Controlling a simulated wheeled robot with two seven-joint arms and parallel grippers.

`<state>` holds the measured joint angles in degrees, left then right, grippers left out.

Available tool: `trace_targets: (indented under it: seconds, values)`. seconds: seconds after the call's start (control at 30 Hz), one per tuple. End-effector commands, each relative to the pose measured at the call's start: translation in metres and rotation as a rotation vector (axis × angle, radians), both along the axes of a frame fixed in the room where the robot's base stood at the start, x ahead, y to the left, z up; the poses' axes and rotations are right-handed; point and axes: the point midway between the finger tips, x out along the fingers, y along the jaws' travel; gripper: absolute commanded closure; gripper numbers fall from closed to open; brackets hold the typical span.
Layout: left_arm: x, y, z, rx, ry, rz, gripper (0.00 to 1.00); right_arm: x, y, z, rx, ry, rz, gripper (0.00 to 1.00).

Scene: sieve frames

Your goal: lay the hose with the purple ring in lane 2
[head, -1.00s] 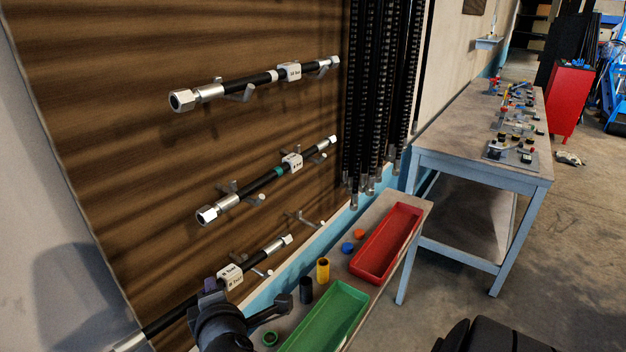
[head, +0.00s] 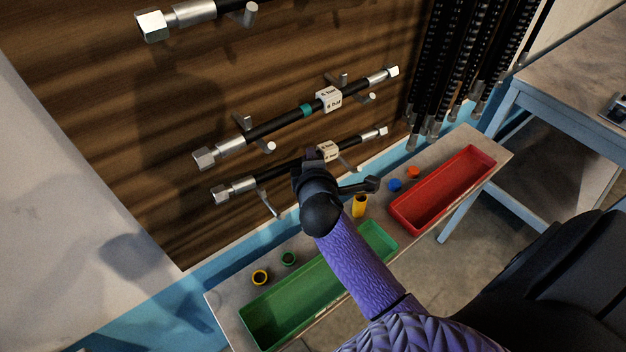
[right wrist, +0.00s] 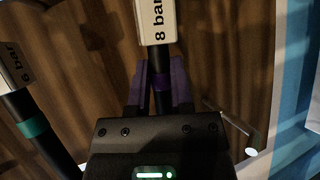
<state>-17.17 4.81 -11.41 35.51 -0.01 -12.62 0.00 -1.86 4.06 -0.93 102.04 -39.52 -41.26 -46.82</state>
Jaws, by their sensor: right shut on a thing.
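The hose with the purple ring (right wrist: 162,100) is black with silver end fittings and a white "8 bar" tag (right wrist: 155,20). In the head view this hose (head: 283,168) lies across the lowest pair of hooks (head: 268,202); I cannot tell whether it rests on them. My right gripper (right wrist: 162,85) is shut on this hose beside its tag; the arm hides part of it in the head view (head: 312,155). A hose with a green ring (head: 262,128) hangs on the hooks above and also shows in the right wrist view (right wrist: 35,126). My left gripper is not in view.
A further hose (head: 190,14) hangs at the top. Black chains or hoses (head: 465,60) hang at the right. Below, a bench holds a green tray (head: 290,300), a red tray (head: 400,215) and several small coloured rings and caps. A blue-framed table (head: 565,70) stands at the right.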

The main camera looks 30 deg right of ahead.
Motion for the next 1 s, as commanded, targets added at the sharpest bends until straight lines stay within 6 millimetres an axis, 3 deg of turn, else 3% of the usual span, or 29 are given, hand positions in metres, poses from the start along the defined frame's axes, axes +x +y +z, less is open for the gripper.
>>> trace_targets:
  seconds: [0.2, 0.3, 0.53, 0.57, 0.7, 1.0]
  values:
    - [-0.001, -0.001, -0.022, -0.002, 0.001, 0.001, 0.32, 0.000, 0.000, -0.048, -0.001, 0.000, 0.000, 1.00]
    - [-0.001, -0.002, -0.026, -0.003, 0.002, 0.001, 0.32, 0.000, 0.000, -0.063, 0.000, -0.001, -0.001, 1.00]
    - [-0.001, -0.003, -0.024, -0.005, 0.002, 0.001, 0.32, 0.000, 0.000, -0.066, 0.003, -0.001, -0.001, 1.00]
    - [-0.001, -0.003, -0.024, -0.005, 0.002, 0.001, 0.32, -0.001, 0.000, -0.066, 0.003, 0.001, -0.002, 0.68]
    - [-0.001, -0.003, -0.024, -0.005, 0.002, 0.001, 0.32, 0.000, 0.000, -0.066, 0.002, 0.000, -0.001, 0.38]
    - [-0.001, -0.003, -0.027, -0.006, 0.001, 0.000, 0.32, 0.000, 0.000, -0.067, 0.000, -0.001, 0.000, 0.38]
